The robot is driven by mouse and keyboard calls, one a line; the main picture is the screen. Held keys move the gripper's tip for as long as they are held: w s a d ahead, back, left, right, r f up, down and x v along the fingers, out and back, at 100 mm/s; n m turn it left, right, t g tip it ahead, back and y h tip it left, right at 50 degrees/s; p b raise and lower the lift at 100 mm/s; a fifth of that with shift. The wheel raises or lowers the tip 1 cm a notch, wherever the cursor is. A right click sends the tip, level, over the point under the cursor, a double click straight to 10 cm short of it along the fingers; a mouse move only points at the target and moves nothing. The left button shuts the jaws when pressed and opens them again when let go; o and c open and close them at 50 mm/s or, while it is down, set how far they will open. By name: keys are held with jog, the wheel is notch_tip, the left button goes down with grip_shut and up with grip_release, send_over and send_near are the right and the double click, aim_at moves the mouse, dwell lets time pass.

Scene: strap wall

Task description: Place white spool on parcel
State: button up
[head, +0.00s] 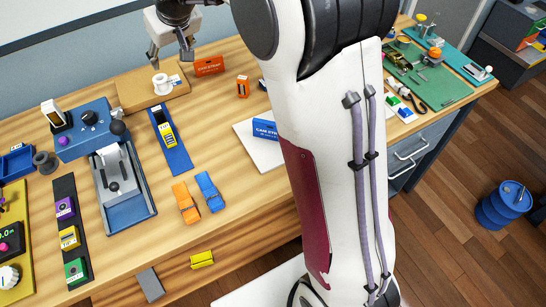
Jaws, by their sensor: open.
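The white spool (161,84) stands upright on the flat tan parcel (132,97) at the back of the workbench. A small white label with a blue mark lies beside it on the parcel. My gripper (170,58) is open at the top of the head view, its fingers spread above and slightly behind the spool. No contact between the fingers and the spool shows. The fingers look empty.
An orange "CAM STRAP" box (209,66) is right of the parcel. A blue tray with a yellow tool (169,140) lies in front. A blue-and-grey device (122,180) stands left. A grey spool (45,162) is further left.

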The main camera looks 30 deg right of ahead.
jog(key=s+d+r, duration=0.2)
jog(key=s+r, duration=0.3)
jog(key=s, duration=0.5)
jog(key=s+d+f+m, duration=0.1)
jog(key=s+f, duration=0.1)
jog(key=s, duration=1.2)
jog(key=s+d+f+h, duration=0.1)
jog(key=s+d, duration=0.1)
jog(key=s, duration=1.3)
jog(key=shift+s+d+f+m+g, duration=0.15)
jog(key=shift+d+f+m+g, duration=0.15)
jog(key=shift+f+m+g, duration=0.1)
